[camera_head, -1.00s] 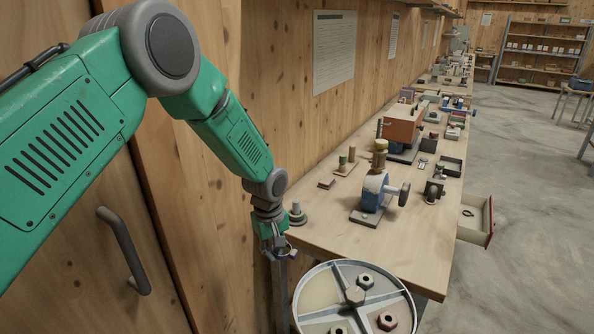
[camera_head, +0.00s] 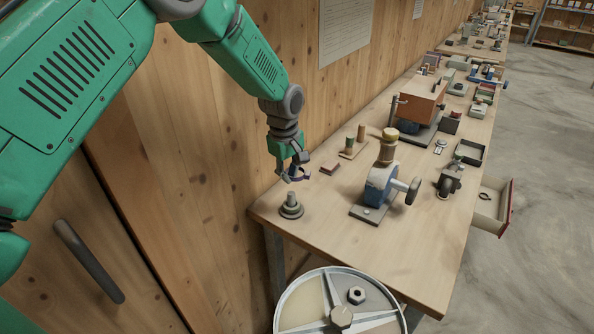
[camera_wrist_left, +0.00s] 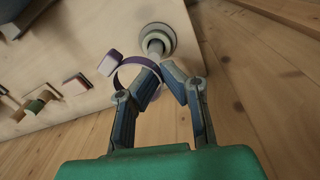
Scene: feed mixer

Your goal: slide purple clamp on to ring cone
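The ring cone (camera_head: 290,207) is a grey stepped post on a round base at the near left corner of the workbench. It also shows upside down in the left wrist view (camera_wrist_left: 156,42), beyond the fingertips. My left gripper (camera_head: 294,174) is above the cone, apart from it in the head view. In the left wrist view its fingers (camera_wrist_left: 161,76) close in on the rim of the purple clamp (camera_wrist_left: 124,72), a thin open band that extends to the left. The clamp shows small and dark in the head view (camera_head: 299,178). My right gripper is out of view.
A blue machine (camera_head: 378,187) with a handwheel stands right of the cone on the workbench (camera_head: 330,238). Small blocks (camera_head: 330,167) lie behind. A round divided tray (camera_head: 285,314) is below the front edge. A wooden wall (camera_head: 215,170) runs close on the left.

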